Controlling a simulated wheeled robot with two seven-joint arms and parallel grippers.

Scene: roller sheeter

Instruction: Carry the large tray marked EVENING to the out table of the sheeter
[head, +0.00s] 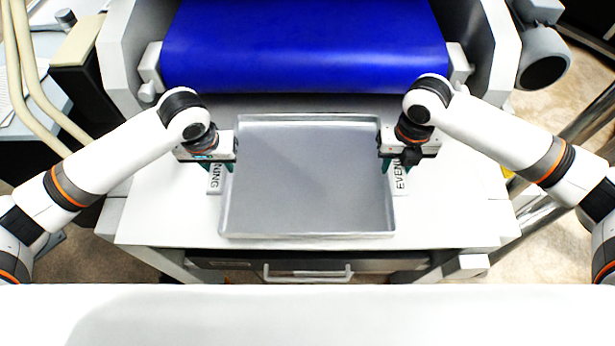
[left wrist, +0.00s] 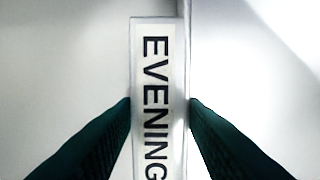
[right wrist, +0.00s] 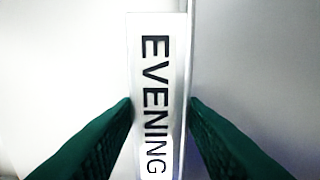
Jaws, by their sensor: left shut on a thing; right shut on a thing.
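The large grey tray (head: 308,185) is empty and lies over the white out table (head: 430,222) in front of the blue roller. I cannot tell whether it touches the table. Its two side labels read EVENING; the left label (left wrist: 158,60) and the right label (right wrist: 156,60) fill the middle of the wrist views. My left gripper (head: 228,168) is shut on the tray's left side wall, its green fingers on either side of the label. My right gripper (head: 392,165) is shut on the right side wall in the same way.
The blue roller (head: 305,45) of the sheeter stands just behind the tray. A drawer handle (head: 308,274) is below the table's front edge. Bare white tabletop shows around the tray's front and sides.

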